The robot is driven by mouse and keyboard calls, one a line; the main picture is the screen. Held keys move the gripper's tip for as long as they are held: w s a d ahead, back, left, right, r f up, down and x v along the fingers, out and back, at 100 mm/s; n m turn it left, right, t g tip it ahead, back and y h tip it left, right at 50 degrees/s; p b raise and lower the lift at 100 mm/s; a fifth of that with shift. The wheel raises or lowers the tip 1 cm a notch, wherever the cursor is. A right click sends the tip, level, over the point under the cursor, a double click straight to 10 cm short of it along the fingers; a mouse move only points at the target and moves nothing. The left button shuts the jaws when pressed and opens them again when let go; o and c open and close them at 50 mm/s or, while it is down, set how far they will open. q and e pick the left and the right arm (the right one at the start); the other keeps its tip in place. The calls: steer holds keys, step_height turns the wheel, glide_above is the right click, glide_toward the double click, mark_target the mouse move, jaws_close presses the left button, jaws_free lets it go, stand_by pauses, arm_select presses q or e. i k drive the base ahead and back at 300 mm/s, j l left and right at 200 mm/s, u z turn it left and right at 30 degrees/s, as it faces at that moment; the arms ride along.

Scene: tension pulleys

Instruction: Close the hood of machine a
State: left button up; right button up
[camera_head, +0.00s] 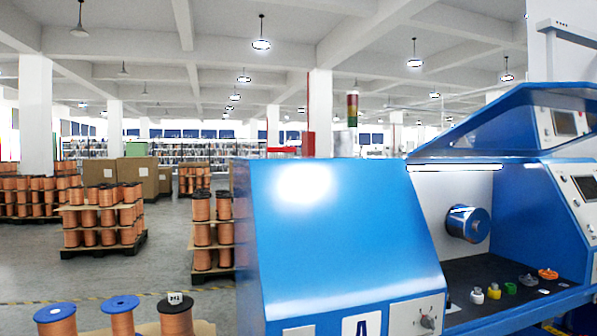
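Machine a (340,235) is a large blue machine at the right, with a label "A" on its front at the bottom edge of the view. Its hood (485,130) is a blue-framed cover at the upper right and stands raised. Below it the work space is open, with a white back wall and a metal spindle (467,224) showing. Neither of my grippers is in view.
Several small coloured parts, including an orange one (548,274), lie on the machine's dark bed (470,272). A control panel (585,190) is at the right edge. Copper spools (122,318) stand at the lower left. Open floor (165,235) lies between loaded pallets.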

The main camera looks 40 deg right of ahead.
mark_target(529, 129)
steer(key=k+z, duration=0.1)
steer(key=z, duration=1)
